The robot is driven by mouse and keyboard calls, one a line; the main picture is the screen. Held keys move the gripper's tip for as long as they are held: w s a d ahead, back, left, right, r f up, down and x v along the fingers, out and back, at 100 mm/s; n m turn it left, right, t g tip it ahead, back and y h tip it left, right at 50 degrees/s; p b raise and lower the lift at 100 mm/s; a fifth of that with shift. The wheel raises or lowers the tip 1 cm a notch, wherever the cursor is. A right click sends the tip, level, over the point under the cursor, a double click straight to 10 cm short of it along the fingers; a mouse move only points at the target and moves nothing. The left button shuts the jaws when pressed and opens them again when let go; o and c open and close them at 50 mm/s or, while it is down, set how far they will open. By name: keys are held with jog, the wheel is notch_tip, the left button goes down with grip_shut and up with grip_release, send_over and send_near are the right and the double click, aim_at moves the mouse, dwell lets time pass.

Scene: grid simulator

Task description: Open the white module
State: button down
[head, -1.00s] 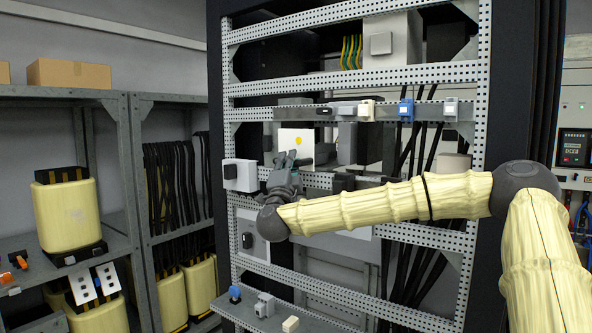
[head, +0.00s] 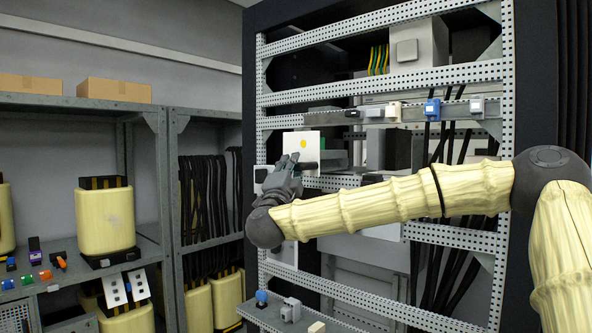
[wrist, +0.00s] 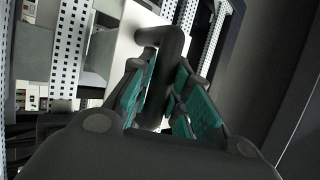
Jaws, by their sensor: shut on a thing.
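My gripper (head: 295,163) is at the plate's lower part. In the wrist view, the teal-padded fingers (wrist: 158,92) are shut around the black handle (wrist: 172,42), with the white plate (wrist: 128,45) behind it. The module's far end is hidden inside the rack.
A perforated metal rack (head: 400,83) surrounds the module, with a rail of small devices (head: 432,108) above right. A white box (head: 261,175) sits close left of my gripper. Shelves (head: 160,125) with yellow units stand at the left.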

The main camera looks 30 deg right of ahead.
jog(key=shift+a, duration=0.1)
jog(key=c, duration=1.3)
grip_release()
jog(key=shift+c, duration=0.2)
jog(key=shift+w+a, duration=0.1)
jog(key=shift+w, duration=0.1)
jog(key=shift+f, duration=0.1)
jog(key=shift+s, duration=0.1)
jog(key=shift+s, duration=0.15)
jog(key=v, duration=1.1)
jog(key=shift+a+f, duration=0.2)
jog(key=shift+f, duration=0.1)
